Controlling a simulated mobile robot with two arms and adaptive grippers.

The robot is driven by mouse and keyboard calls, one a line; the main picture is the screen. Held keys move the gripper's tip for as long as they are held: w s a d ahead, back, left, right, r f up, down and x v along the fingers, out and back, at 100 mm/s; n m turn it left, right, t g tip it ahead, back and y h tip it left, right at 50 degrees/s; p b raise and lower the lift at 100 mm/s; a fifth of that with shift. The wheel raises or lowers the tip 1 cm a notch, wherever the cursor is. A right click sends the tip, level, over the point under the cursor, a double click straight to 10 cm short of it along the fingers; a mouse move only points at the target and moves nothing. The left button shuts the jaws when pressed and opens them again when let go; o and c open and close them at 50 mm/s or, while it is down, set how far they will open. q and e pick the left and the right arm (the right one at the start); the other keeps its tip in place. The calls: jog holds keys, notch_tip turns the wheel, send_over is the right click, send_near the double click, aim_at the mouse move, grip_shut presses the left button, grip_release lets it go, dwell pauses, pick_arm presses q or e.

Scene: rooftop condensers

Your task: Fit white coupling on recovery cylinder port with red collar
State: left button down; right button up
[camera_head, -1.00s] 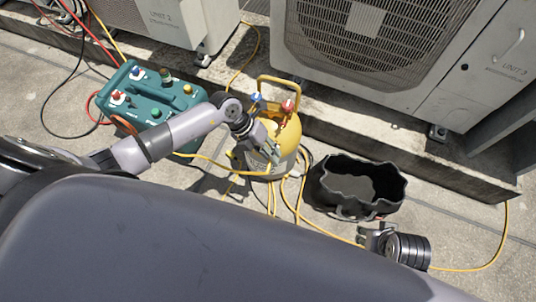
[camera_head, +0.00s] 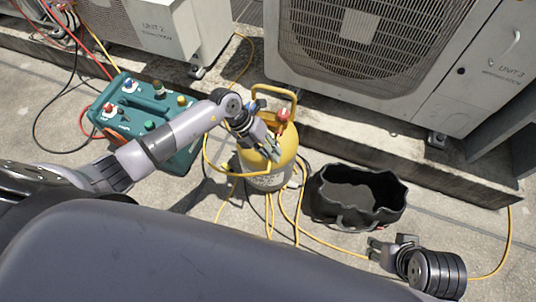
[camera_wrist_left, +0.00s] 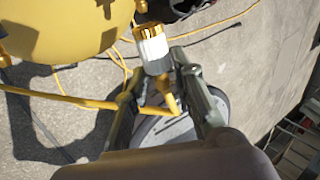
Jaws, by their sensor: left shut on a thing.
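The recovery cylinder (camera_head: 284,160) is yellow above and grey below, with a yellow handle on top. A red valve part (camera_head: 283,115) shows at its top right and a blue one at its top left, partly behind my arm. My left gripper (camera_head: 270,149) is in front of the cylinder's upper part. In the left wrist view, my left gripper (camera_wrist_left: 158,78) is shut on the white coupling (camera_wrist_left: 152,46), which has a gold end and a yellow hose below. The yellow dome is just beyond it. The red collar is not clear there. My right gripper (camera_head: 378,247) is at lower right; its jaw state is unclear.
A black open tool bag (camera_head: 325,202) stands right of the cylinder. A teal machine (camera_head: 178,170) stands left, partly behind my arm. Condenser units line the back on a concrete kerb (camera_head: 440,165). Yellow hoses lie across the floor.

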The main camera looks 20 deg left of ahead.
aim_at(279, 132)
pick_arm(q)
jog(key=shift+r+p, duration=0.1)
jog(key=shift+p, duration=0.2)
pick_arm(e)
jog(key=shift+s+r, duration=0.1)
jog(key=shift+r, duration=0.5)
pick_arm(q)
jog(key=shift+w+b, duration=0.45)
jog(key=shift+w, duration=0.35)
pick_arm(e)
jog(key=shift+f, duration=0.45)
pick_arm(q)
jog(key=shift+p, duration=0.3)
pick_arm(e)
jog(key=shift+r, duration=0.3)
dwell(0.9)
pick_arm(q)
jog(key=shift+w, duration=0.6)
pick_arm(e)
jog(key=shift+f, duration=0.25)
dwell(0.5)
pick_arm(q)
jog(key=c, duration=1.3)
grip_release()
